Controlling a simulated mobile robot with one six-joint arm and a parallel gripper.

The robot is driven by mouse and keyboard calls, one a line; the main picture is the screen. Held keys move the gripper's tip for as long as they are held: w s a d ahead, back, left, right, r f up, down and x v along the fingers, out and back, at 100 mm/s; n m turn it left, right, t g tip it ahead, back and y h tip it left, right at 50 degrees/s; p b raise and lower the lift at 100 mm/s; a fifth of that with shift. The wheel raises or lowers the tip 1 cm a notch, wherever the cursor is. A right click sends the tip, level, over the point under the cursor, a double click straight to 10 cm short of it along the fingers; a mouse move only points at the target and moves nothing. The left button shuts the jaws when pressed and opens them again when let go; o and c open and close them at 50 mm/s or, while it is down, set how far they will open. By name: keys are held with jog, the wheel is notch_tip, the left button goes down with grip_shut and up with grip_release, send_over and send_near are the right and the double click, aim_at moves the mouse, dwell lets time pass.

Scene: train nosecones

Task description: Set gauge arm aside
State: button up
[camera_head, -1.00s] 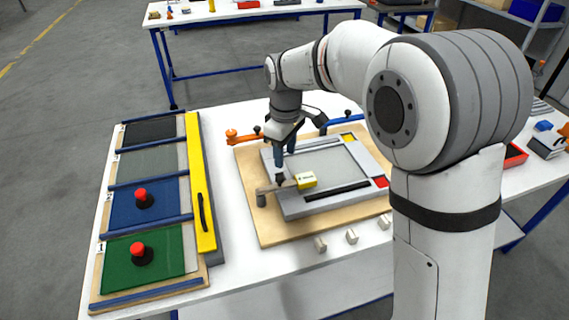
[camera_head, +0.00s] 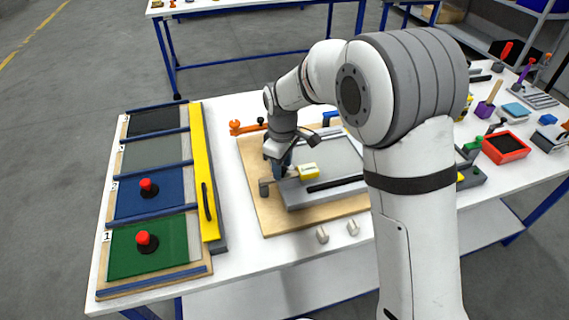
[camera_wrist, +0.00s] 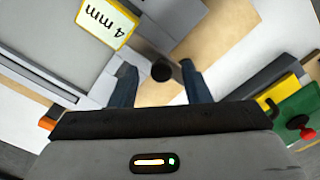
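The gauge arm carries a yellow block (camera_head: 309,170) and sits at the left front of the grey plate fixture. In the wrist view its label (camera_wrist: 107,22) reads "4 mm". A dark round knob (camera_wrist: 162,71) on the arm shows between my fingertips, with space on both sides. My gripper (camera_head: 281,170) points down over the arm's left part; in the wrist view its two blue-grey fingers (camera_wrist: 160,82) stand apart. A dark post (camera_head: 264,188) stands at the arm's left end. My gripper hides part of the arm's bar in the head view.
The fixture lies on a wooden board (camera_head: 262,218). To the left are numbered bays with red-knobbed green (camera_head: 125,258) and blue (camera_head: 128,202) panels, beside a yellow bar (camera_head: 205,170). Small grey pegs (camera_head: 322,235) stand in front. A red tray (camera_head: 506,147) is at right.

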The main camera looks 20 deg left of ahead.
grip_shut()
jog(key=shift+r, duration=0.1)
jog(key=shift+w+d, duration=0.1)
dwell(0.3)
